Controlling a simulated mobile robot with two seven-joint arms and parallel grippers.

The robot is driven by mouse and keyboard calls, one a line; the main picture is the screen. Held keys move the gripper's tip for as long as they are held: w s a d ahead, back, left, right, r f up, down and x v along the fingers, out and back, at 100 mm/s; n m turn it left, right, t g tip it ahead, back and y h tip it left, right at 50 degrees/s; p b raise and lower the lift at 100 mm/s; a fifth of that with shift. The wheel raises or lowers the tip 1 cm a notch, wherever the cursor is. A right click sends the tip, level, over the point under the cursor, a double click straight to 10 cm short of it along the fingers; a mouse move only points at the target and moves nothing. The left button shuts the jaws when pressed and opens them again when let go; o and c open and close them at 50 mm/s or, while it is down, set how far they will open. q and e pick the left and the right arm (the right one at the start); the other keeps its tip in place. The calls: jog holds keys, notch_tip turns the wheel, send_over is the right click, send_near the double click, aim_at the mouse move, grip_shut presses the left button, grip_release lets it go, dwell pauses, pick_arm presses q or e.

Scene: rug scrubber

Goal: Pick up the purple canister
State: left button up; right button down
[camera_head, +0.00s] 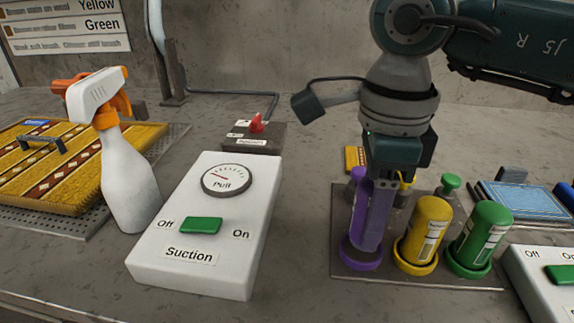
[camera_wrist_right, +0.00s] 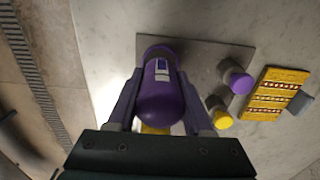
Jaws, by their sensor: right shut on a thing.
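The purple canister (camera_wrist_right: 162,100) stands between the two fingers of my right gripper (camera_wrist_right: 160,92) in the right wrist view, with a finger against each side. In the head view the right gripper (camera_head: 370,236) reaches down over the canister, and its fingers hide much of it. The purple ring (camera_head: 361,256) at its base shows on the grey mat (camera_head: 400,277). The canister looks upright and in or just above that ring; I cannot tell whether it is lifted. My left gripper is not in view.
A yellow canister (camera_head: 428,226) and a green canister (camera_head: 483,232) stand close to the right on the mat. A white suction control box (camera_head: 170,268) and a spray bottle (camera_head: 128,185) stand left. A blue pad (camera_head: 522,203) lies right. Clear table lies between box and mat.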

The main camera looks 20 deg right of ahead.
notch_tip(320, 180, up, 18)
jog(key=p, duration=0.1)
jog(key=shift+f, duration=0.2)
